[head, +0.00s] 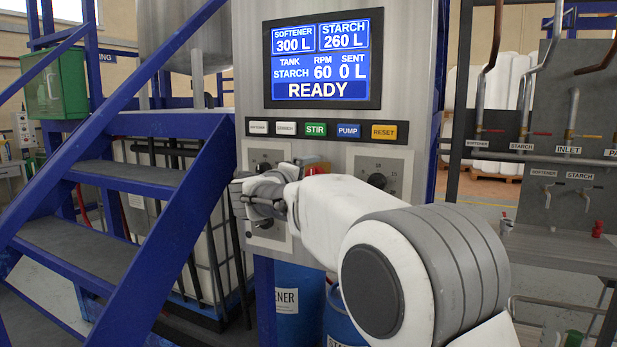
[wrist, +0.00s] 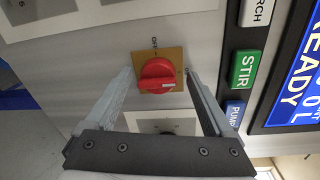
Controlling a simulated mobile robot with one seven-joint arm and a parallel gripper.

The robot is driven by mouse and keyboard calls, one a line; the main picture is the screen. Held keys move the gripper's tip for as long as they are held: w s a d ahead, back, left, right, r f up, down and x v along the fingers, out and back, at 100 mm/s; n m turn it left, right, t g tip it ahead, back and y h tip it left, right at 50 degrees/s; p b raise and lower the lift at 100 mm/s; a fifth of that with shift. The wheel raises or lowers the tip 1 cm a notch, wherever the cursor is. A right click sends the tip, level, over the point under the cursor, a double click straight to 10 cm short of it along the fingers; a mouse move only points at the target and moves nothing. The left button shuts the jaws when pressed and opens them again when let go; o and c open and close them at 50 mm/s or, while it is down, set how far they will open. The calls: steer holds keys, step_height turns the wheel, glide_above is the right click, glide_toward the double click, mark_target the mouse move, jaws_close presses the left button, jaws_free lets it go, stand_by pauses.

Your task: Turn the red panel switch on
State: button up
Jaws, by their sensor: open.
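The red panel switch (wrist: 157,75) is a round rotary knob on a yellow plate (wrist: 175,56). In the wrist view it lies between the two open fingers of my gripper (wrist: 158,73), with a gap to each side. A white mark on its raised grip lies toward the picture's right. Small lettering above the plate looks like OFF; other plate lettering is too small to read. In the head view, only a bit of the red switch (head: 318,167) shows above my arm. My gripper (head: 250,200) is there in front of the panel's left part; its fingertips are unclear.
Above the switch is a row of labelled buttons, including STIR (head: 316,130), PUMP (head: 348,131) and RESET (head: 383,132). The screen (head: 323,60) reads READY. A dark dial (head: 377,181) sits to the right. Blue stairs (head: 125,185) stand at left.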

steer(key=v, duration=1.7)
steer(key=shift+s+b, duration=0.15)
steer(key=shift+b, duration=0.3)
steer(key=shift+a+r, duration=0.1)
